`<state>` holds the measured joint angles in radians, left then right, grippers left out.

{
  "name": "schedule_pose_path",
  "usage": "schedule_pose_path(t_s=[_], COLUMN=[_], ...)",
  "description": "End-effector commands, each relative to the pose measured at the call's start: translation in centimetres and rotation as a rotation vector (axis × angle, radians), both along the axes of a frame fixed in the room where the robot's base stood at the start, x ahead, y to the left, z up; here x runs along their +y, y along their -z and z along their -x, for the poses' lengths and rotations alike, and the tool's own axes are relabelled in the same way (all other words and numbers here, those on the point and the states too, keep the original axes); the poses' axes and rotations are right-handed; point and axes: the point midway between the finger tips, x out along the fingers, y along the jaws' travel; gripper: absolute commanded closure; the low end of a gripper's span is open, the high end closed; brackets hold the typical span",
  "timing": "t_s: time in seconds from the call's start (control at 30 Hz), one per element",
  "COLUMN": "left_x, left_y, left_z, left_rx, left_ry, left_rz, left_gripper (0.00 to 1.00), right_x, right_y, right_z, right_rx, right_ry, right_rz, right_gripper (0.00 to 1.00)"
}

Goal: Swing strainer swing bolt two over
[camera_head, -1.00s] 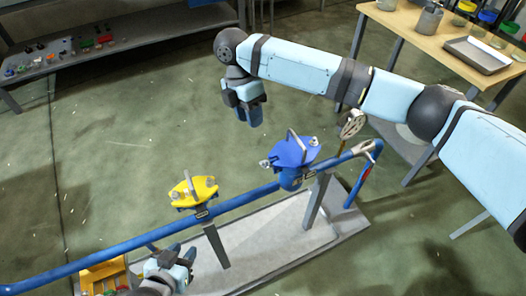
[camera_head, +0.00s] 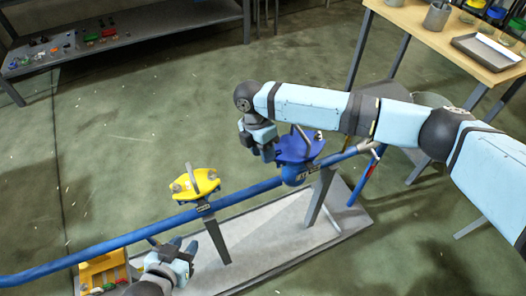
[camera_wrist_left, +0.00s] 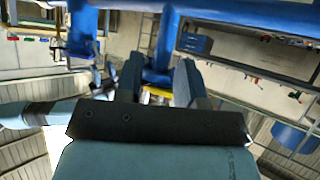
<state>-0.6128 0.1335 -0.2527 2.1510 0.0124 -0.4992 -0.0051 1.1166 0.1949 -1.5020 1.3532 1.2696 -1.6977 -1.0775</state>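The strainer with the blue cover (camera_head: 296,150) sits on the blue pipe right of centre in the head view. A grey bar handle stands up from its cover, and a silver swing bolt (camera_head: 318,136) shows at its right. The bolt at its left side is hidden by my right gripper (camera_head: 266,154), which points down close beside the cover. Contact and finger gap there are unclear. A second strainer with a yellow cover (camera_head: 196,184) stands further left. My left gripper (camera_head: 186,246) is low in front of the pipe; its fingers are apart and empty in the left wrist view (camera_wrist_left: 158,82).
The blue pipe (camera_head: 110,242) runs across above a pale skid tray (camera_head: 270,222). A yellow box (camera_head: 105,272) sits at lower left. A wooden table (camera_head: 420,32) with a tray (camera_head: 487,56) is at upper right, a dark shelf (camera_head: 140,35) at upper left. Open floor lies between.

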Motion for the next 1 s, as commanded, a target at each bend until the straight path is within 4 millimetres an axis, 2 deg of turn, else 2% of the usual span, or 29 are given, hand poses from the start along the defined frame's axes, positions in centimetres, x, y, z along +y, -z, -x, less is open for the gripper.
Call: schedule_pose_path(t_s=[0.27,0.33,0.43,0.57,0.67,0.83,1.0], left_x=[0.0,0.0,0.0,0.0,0.0,0.2,0.4], left_y=[-0.3,-0.3,-0.2,-0.1,-0.7,-2.3,-1.5], left_z=[0.0,0.0,0.0,0.1,0.2,0.3,0.6], left_rx=[-0.004,-0.004,-0.003,0.000,0.007,0.026,0.051], left_ry=[0.000,0.000,0.001,0.001,0.001,-0.006,-0.014], left_rz=[0.003,0.003,0.001,0.001,-0.001,0.001,0.005], left_gripper=[0.65,0.65,0.65,0.65,0.65,0.65,0.65], right_x=[0.0,0.0,0.0,-0.1,-0.3,-1.6,-2.8], right_y=[0.2,0.2,0.1,0.1,-0.4,-1.3,-1.2], right_z=[0.0,0.0,0.0,0.0,-0.1,-0.4,-1.0], right_rx=[-0.001,-0.001,-0.001,0.002,0.018,0.089,0.159], right_ry=[0.000,0.000,0.000,0.001,0.003,0.010,0.007], right_rz=[-0.001,-0.001,-0.001,-0.004,-0.039,-0.199,-0.375], right_gripper=[0.65,0.76,0.99,1.00,1.00,1.00,1.00])
